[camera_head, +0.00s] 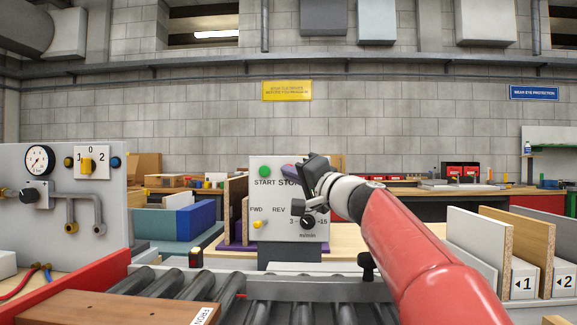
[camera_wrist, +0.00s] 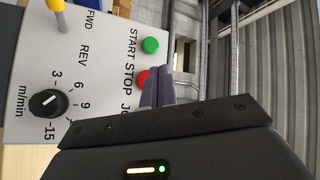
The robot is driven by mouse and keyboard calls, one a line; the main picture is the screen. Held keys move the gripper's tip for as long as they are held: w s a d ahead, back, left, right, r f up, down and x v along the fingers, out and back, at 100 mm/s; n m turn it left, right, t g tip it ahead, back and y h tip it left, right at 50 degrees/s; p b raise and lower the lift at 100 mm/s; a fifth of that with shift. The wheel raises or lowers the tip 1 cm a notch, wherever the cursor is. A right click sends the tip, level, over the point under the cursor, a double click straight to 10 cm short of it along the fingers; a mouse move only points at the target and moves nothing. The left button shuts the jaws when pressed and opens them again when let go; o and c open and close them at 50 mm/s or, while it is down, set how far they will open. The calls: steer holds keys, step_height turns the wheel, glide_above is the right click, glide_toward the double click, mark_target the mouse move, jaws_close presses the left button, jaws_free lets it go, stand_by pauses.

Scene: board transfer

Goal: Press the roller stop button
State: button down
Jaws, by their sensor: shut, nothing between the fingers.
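The control panel (camera_head: 262,224) is a pale upright board with START and STOP labels, a FWD/REV switch (camera_head: 258,223) and a speed knob (camera_head: 307,222). The green start button (camera_head: 265,171) is in clear sight. In the wrist view the red stop button (camera_wrist: 143,79) is beside the STOP label, below the green button (camera_wrist: 150,45), and partly covered by my fingers. My gripper (camera_head: 287,168) is shut and empty, its purple-grey fingertips (camera_wrist: 158,74) in front of the stop button. I cannot tell whether they touch it. The head view hides the stop button behind my gripper.
Rollers (camera_head: 255,288) run in front of the panel, with a brown board (camera_head: 115,308) labelled FRONT at the lower left. A gauge panel (camera_head: 75,185) stands left. Numbered board slots (camera_head: 523,284) stand right. A blue box (camera_head: 197,218) sits left of the panel.

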steer(key=shift+w, duration=0.6)
stand_by(1.6)
steer(key=shift+w, duration=0.45)
steer(key=shift+w, duration=0.4)
stand_by(0.5)
stand_by(0.4)
steer(key=shift+s+b, duration=0.45)
steer(key=shift+s, duration=0.4)
steer(key=shift+s+b, duration=1.5)
steer(key=shift+s, duration=1)
